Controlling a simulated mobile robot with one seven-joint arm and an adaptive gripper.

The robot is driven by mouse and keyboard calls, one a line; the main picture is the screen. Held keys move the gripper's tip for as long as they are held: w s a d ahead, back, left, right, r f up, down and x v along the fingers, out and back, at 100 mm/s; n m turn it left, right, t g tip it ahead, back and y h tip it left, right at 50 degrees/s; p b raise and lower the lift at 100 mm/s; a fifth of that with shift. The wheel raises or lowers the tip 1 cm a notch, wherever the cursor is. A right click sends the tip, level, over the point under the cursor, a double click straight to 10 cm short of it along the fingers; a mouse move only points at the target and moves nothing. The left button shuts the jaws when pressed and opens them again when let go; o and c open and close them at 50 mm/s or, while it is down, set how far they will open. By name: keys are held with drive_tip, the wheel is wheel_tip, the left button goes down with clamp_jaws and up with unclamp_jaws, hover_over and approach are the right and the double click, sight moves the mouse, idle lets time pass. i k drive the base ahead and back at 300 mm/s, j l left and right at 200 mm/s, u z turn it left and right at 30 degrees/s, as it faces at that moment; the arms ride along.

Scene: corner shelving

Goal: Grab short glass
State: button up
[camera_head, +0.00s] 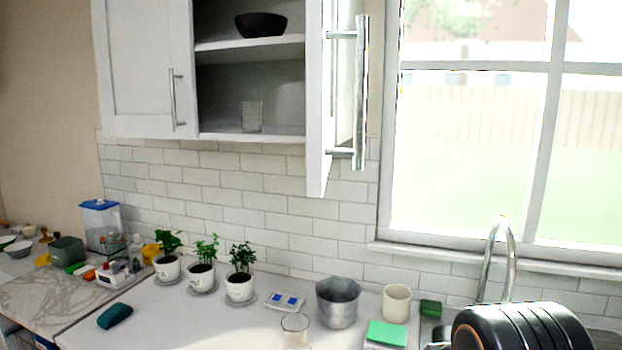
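A short clear glass (251,116) stands upright on the bottom shelf of the open wall cabinet. Another clear glass (295,330) stands on the counter at the bottom middle, and the picture's lower edge cuts off its base. My gripper is not in view. A dark rounded part at the lower right looks like my arm, well apart from both glasses.
The cabinet door (341,95) stands open on the right and juts forward. A dark bowl (261,24) sits on the shelf above. Below are potted plants (239,273), a metal pot (338,302), a cream cup (396,303) and a faucet (510,250).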

sight(251, 111)
drive_tip(key=i+l+u, duration=0.1)
drive_tip(key=l+u, duration=0.5)
drive_tip(key=u, duration=0.25)
drive_tip(key=k, duration=0.15)
